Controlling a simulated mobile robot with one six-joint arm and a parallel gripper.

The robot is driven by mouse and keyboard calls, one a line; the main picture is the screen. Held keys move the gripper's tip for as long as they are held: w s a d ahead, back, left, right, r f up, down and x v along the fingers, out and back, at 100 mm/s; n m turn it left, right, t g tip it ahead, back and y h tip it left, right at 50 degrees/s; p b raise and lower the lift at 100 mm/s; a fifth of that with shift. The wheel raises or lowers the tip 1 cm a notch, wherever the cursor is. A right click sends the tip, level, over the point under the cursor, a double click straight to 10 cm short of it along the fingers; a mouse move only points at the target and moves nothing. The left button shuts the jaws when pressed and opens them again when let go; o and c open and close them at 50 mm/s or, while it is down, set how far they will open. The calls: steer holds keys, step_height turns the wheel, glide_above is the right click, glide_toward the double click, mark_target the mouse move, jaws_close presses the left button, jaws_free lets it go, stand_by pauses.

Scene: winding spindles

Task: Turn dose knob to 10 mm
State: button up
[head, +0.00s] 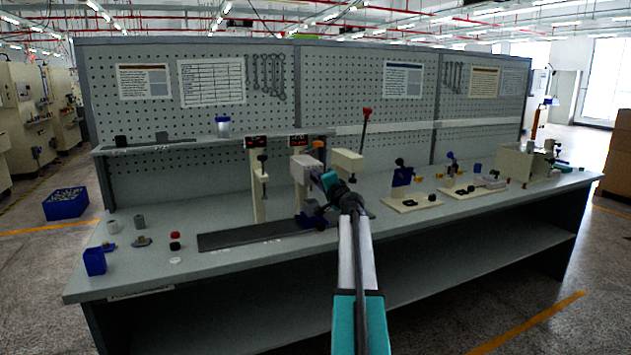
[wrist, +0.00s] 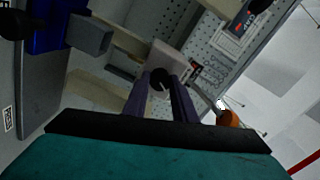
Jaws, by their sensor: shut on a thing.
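The dose knob (wrist: 159,76) is a small dark round knob on the face of a pale box-shaped head (wrist: 172,59) in the wrist view. My gripper (wrist: 161,88) has its two purple fingers on either side of the knob and is shut on it. In the head view the pale box head (head: 301,166) stands on the bench, and my gripper (head: 318,177) reaches its front. The arm hides the knob there. A small display with red digits (head: 297,140) sits above the box; its reading is too small to tell.
An orange knob on a lever (wrist: 229,118) is right of my fingers in the wrist view. A pale post (head: 258,185) stands left of the box and a red-topped lever (head: 366,113) behind it. A dark strip (head: 235,239) lies on the bench (head: 160,270).

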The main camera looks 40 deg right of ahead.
steer(key=shift+w+a+r, duration=0.1)
steer(key=shift+w+r, duration=0.1)
steer(key=o, duration=1)
steer(key=shift+f, duration=0.1)
steer(key=shift+o, duration=0.2)
steer(key=shift+s, duration=0.1)
steer(key=shift+f, duration=0.1)
steer(key=b+v, duration=0.1)
steer(key=v, duration=1.2)
steer(key=shift+s, duration=0.35)
steer(key=shift+s+a, duration=0.1)
